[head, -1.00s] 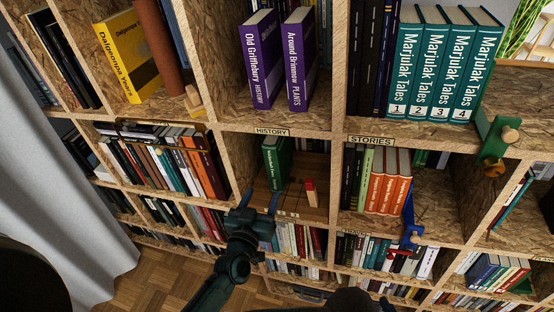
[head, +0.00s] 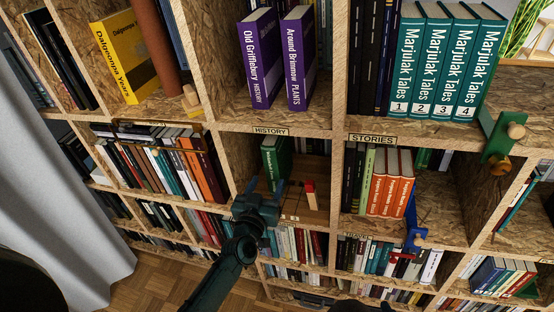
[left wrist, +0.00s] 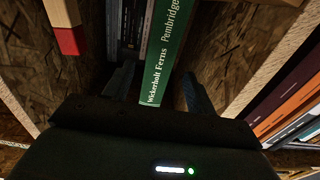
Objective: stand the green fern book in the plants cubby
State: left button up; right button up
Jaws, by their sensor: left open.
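The green fern book (head: 270,160), its spine reading "Wickerholt Ferns" in the left wrist view (left wrist: 163,62), stands upright at the left of the cubby labelled HISTORY (head: 271,132). My left gripper (head: 266,188) is open in front of that cubby, just below the book. In the left wrist view, its fingers (left wrist: 160,90) sit on either side of the lower spine, with gaps visible. I cannot read any label for a plants cubby. A purple book marked "Around Brimnow PLANTS" (head: 299,60) stands in the cubby above. My right gripper is not in view.
A red-topped wooden block (head: 311,196) stands right of the fern book; its red end also shows in the left wrist view (left wrist: 68,40). Orange books (head: 390,182) fill part of the STORIES cubby, with free room to their right. A green piece with wooden knobs (head: 498,138) is at the right upright.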

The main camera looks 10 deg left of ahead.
aim_at(271, 172)
pick_arm(q)
jog(key=shift+w, duration=0.1)
jog(key=shift+w+d+b, duration=0.1)
jog(key=shift+w+b, duration=1.05)
jog(key=shift+w, duration=1.7)
jog(key=c, duration=1)
jog(key=shift+w+r, duration=0.1)
jog(key=shift+r, duration=0.1)
jog(key=shift+c, duration=0.4)
jog(key=shift+s+p, duration=0.65)
jog(key=shift+s, duration=0.2)
jog(key=shift+s+p, duration=0.4)
jog(key=shift+s, duration=0.35)
jog(key=shift+f, duration=0.1)
